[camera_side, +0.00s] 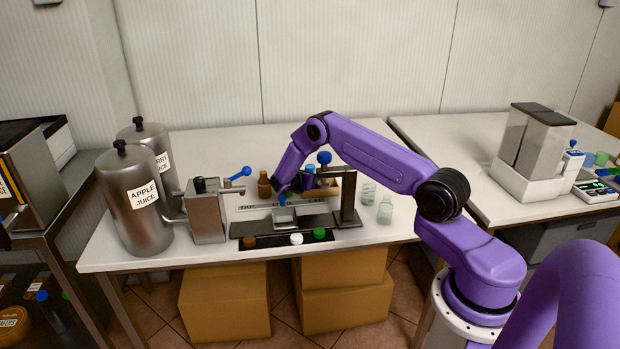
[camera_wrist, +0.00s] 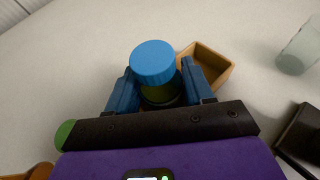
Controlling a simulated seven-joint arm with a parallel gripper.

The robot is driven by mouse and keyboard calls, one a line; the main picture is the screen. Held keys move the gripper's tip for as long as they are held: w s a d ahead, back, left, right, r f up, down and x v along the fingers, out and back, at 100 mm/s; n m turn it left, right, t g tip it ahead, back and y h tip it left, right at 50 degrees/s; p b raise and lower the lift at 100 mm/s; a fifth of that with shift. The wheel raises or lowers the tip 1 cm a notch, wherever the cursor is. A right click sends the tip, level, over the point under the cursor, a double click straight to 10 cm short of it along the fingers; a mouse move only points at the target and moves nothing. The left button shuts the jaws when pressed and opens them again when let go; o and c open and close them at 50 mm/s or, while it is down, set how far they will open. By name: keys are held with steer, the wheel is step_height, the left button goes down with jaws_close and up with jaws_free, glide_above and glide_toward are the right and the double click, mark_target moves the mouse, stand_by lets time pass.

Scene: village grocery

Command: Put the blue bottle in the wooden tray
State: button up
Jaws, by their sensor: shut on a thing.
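The blue bottle, with its round blue cap (camera_wrist: 153,62) and a dark greenish body below, stands between the two blue fingers of my gripper (camera_wrist: 158,80) in the wrist view. My gripper is shut on it. Its lower part is hidden by my gripper. The wooden tray (camera_wrist: 220,74) is just beyond and to the right of the bottle in the wrist view, and its visible inside looks empty. In the side view the tray (camera_side: 348,184) is partly hidden behind my arm and a press; the bottle's cap (camera_side: 310,168) shows just left of it. I cannot tell whether the bottle touches the table.
A press with a blue knob (camera_side: 324,157) stands in front of the tray. Clear glasses (camera_side: 385,210) are to its right; a brown bottle (camera_side: 264,185) and a metal dispenser (camera_side: 208,212) are to the left. The table (camera_side: 235,148) is clear at the back.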

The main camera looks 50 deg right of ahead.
steer(key=shift+f, duration=0.25)
steer(key=o, duration=1)
steer(key=shift+r, duration=0.15)
steer(key=shift+a+r, duration=0.15)
steer(key=shift+a, duration=0.25)
steer(key=v, duration=1.1)
steer(key=shift+a, duration=0.1)
